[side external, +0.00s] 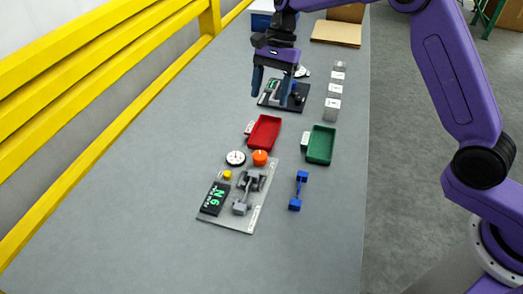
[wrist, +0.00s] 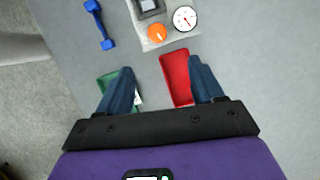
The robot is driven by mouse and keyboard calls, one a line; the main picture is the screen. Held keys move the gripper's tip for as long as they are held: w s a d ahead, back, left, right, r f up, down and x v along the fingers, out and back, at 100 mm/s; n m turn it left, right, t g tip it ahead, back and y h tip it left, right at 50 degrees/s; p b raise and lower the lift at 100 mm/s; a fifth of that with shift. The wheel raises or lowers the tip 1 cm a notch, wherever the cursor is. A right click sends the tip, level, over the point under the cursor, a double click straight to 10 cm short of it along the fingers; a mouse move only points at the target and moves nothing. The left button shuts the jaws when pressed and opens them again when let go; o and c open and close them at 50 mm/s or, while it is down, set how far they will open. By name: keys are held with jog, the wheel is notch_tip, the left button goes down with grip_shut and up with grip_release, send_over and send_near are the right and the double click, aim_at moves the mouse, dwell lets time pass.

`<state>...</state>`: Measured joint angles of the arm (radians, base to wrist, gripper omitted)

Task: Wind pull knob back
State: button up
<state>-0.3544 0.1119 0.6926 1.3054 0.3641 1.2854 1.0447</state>
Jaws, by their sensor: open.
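The orange knob (side external: 260,157) with a white mark on top sits at the far end of a grey plate (side external: 231,222), beside a round white dial (side external: 236,158). In the wrist view the orange knob (wrist: 157,32) and the dial (wrist: 185,18) are near the top. The plate also carries grey clamp-like parts (side external: 242,207), a yellow button (side external: 227,175) and a black display (side external: 214,199) with green characters. My gripper (side external: 270,98) is open and empty, raised over the table beyond the red tray. In the wrist view my gripper (wrist: 161,68) has its fingers wide apart, away from the knob.
A red tray (side external: 264,132) and a green tray (side external: 320,145) lie between my gripper and the plate. A blue dumbbell-shaped piece (side external: 298,190) lies right of the plate. A black board (side external: 297,101) and a row of labelled blocks (side external: 332,109) stand farther back. The near table is clear.

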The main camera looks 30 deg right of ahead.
jog(key=s+d+m, duration=0.1)
jog(key=d+m, duration=0.1)
jog(key=m, duration=0.1)
send_near(261, 155)
jog(key=shift+m+t+y, duration=0.3)
jog(key=shift+t+y, duration=0.1)
jog(key=x, duration=0.9)
jog(key=shift+s+d+f, duration=0.15)
jog(key=shift+s+d, duration=0.1)
jog(key=shift+d, duration=0.05)
jog(key=shift+c, duration=0.3)
jog(key=c, duration=1)
